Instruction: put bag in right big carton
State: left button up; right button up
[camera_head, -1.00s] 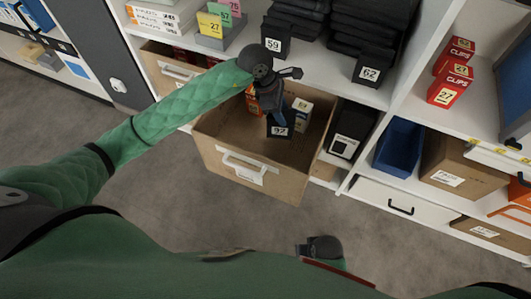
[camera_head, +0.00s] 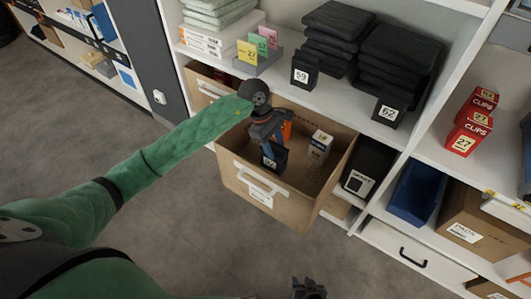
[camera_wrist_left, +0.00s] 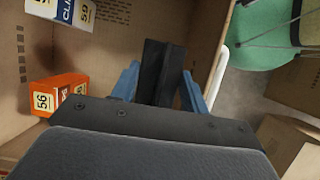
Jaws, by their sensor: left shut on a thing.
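My left gripper (camera_head: 270,142) is shut on a black bag (camera_head: 274,159) with a white number label. The bag also shows between the blue fingers in the left wrist view (camera_wrist_left: 162,70). The gripper and bag are at the open top of a big brown carton (camera_head: 300,212) with a white handle, close to its handle side. I cannot tell whether the bag touches the carton. My right gripper (camera_head: 308,289) is at the bottom edge of the head view, away from the carton, and its jaws are not clear.
Inside the carton are a white box (camera_head: 319,147) and an orange box (camera_wrist_left: 58,94). Another brown carton (camera_head: 203,86) is behind to the left. Stacked black packs (camera_head: 400,65) fill the shelf above. A black box (camera_head: 367,166) and a blue bin (camera_head: 415,192) are to the right.

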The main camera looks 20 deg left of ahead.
pick_arm(q)
jog(key=w+a+f, duration=0.4)
jog(key=a+f, duration=0.3)
jog(key=f, duration=0.2)
jog(key=shift+a+p, duration=0.25)
jog(key=shift+p, duration=0.05)
jog(key=shift+w, duration=0.1)
jog(key=shift+f, duration=0.2)
jog(key=o, duration=1.3)
jog(key=shift+r, duration=0.1)
